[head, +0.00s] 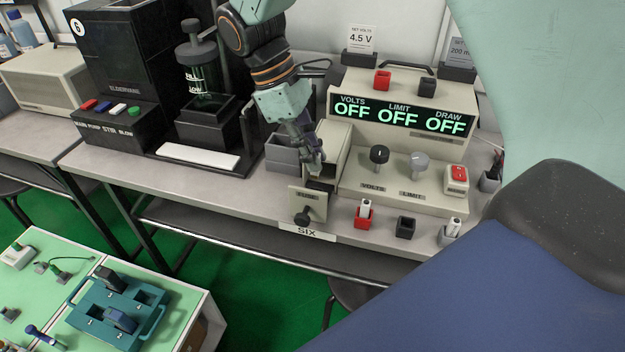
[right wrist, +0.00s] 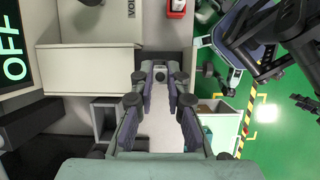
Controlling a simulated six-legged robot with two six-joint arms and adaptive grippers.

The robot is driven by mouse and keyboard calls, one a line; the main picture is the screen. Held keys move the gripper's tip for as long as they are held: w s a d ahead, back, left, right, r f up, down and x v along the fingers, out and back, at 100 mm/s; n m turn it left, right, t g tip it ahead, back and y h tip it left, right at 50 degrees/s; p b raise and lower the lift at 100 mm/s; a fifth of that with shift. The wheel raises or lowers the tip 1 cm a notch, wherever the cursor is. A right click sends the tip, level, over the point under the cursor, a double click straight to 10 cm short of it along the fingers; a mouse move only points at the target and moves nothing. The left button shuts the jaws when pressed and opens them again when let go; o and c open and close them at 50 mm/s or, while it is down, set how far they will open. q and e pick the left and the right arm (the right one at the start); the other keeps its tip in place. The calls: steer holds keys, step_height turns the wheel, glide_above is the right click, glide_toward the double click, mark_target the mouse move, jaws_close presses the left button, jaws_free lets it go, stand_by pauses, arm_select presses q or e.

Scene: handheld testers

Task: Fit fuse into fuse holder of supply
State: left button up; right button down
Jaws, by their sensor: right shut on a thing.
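The supply (head: 410,90) stands on the bench, its display reading OFF in all three fields. Its fuse holder (head: 313,203) is a drawer pulled out at the lower left, with a FUSE label and a black knob on its front. My right gripper (head: 313,168) points down at the open drawer, its fingertips at or just above the opening. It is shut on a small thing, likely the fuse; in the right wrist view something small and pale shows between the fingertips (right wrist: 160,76). The fingers mostly hide it, so I cannot tell whether it touches the holder. My left gripper is not in view.
A grey open bin (head: 283,152) stands just left of the drawer. Knobs (head: 379,157) and a red switch (head: 458,175) are to its right. Several small sockets (head: 405,227) line the bench front. A black machine (head: 120,70) stands at left.

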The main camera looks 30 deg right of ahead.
mark_target(312, 175)
step_height(312, 175, down, 6)
steer(key=shift+d+r+b, duration=0.1)
steer(key=shift+r+b, duration=0.15)
steer(key=shift+b, duration=0.7)
steer(key=shift+w+r, duration=0.1)
steer(key=c, duration=1.6)
jaws_free()
